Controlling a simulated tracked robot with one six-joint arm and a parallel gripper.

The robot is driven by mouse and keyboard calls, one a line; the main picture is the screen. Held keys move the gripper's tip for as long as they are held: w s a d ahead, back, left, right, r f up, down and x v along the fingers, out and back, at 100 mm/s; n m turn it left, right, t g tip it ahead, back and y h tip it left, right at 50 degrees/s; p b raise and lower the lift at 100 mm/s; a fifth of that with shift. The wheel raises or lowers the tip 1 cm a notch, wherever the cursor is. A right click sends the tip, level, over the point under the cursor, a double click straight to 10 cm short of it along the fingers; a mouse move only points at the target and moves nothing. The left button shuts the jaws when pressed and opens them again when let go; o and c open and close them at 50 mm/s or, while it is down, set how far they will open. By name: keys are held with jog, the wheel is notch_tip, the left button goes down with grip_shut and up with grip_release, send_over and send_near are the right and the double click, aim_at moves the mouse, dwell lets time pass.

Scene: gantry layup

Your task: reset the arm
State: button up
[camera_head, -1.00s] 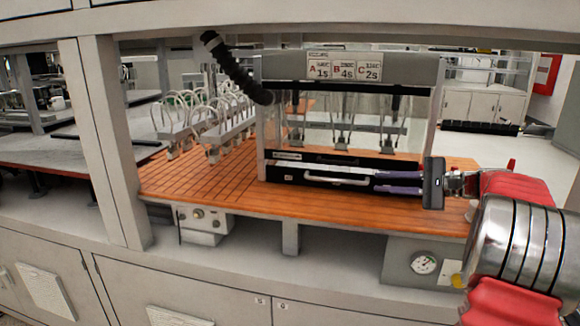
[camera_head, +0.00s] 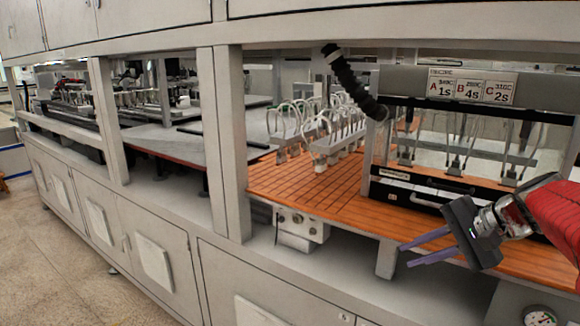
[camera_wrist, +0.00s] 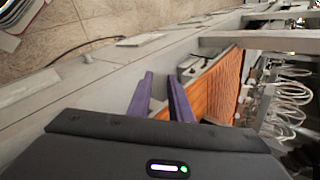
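My gripper (camera_head: 425,251) is at the lower right in the head view, in front of the orange slatted bench. Its two purple fingers point left and stand apart with nothing between them. In the wrist view my gripper (camera_wrist: 161,85) shows the same two fingers with a gap between them, over the front edge of the bench. My red arm comes in from the right edge of the head view.
The orange slatted bench (camera_head: 300,185) holds a clear-fronted machine (camera_head: 470,140) with A, B, C labels. A rack of looped white tubes (camera_head: 325,140) stands left of it. Grey posts (camera_head: 228,140) divide the bays. Open floor (camera_head: 75,265) lies at lower left.

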jog(key=s+a+f+n+h, duration=0.2)
jog(key=s+a+f+n, duration=0.1)
jog(key=s, duration=0.4)
jog(key=s+a+f+n+h, duration=0.2)
jog(key=s+a+f+n, duration=0.1)
jog(key=s, duration=0.4)
jog(key=s+a+f+n+h, duration=0.3)
jog(key=s+a+n, duration=0.2)
jog(key=s, duration=0.2)
jog(key=shift+d, duration=0.1)
